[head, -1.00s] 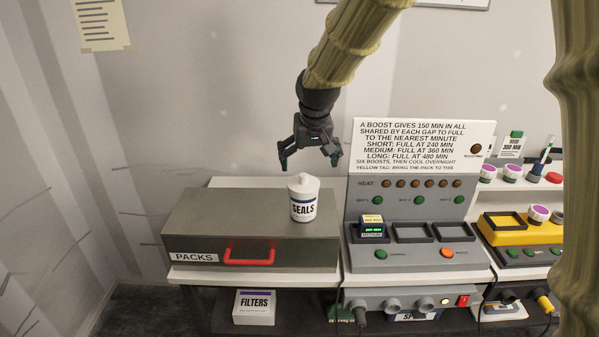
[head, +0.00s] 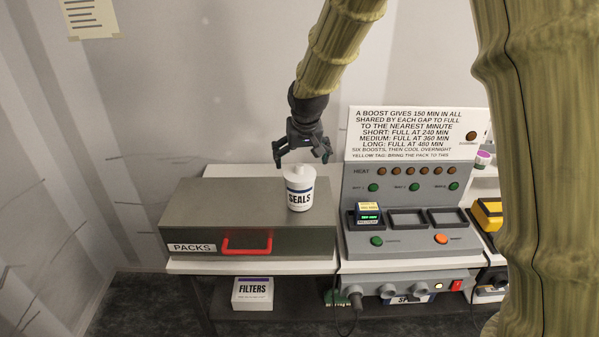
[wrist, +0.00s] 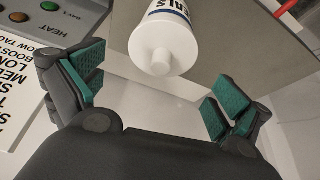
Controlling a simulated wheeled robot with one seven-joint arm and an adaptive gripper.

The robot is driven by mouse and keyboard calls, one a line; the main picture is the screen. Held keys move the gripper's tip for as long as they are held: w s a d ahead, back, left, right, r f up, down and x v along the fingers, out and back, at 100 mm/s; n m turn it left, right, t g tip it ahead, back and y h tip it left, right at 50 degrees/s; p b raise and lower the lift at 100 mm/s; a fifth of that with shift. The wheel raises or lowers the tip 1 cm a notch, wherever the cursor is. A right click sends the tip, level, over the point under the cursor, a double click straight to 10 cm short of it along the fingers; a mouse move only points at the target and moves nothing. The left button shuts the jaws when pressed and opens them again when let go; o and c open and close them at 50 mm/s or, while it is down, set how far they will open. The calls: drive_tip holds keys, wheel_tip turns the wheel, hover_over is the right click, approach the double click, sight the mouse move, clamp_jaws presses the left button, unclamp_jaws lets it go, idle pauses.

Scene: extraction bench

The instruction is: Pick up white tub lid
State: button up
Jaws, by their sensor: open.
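The white tub (head: 299,197), labelled SEALS, stands upright on the grey PACKS box. Its white lid (head: 298,173) with a small round knob is on top of it. In the wrist view the lid (wrist: 163,58) shows at the top centre, knob toward the camera, between and beyond the fingers. My gripper (head: 303,163) is open and empty, just above and behind the lid in the head view, not visibly touching it. In the wrist view its green-padded fingers (wrist: 158,95) are spread wide on either side.
The PACKS box (head: 200,215) has a red handle (head: 246,243). To its right stands a grey heat station (head: 410,238) with a tall text panel (head: 410,135) close to my gripper. A FILTERS box (head: 253,292) sits on the lower shelf. The box top left of the tub is clear.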

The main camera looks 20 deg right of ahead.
sight(300, 165)
drive_tip(key=shift+p+x, duration=1.25)
drive_tip(key=shift+x, duration=1.15)
drive_tip(key=shift+c, duration=0.2)
drive_tip(key=shift+s, duration=0.1)
drive_tip(key=c, duration=0.7)
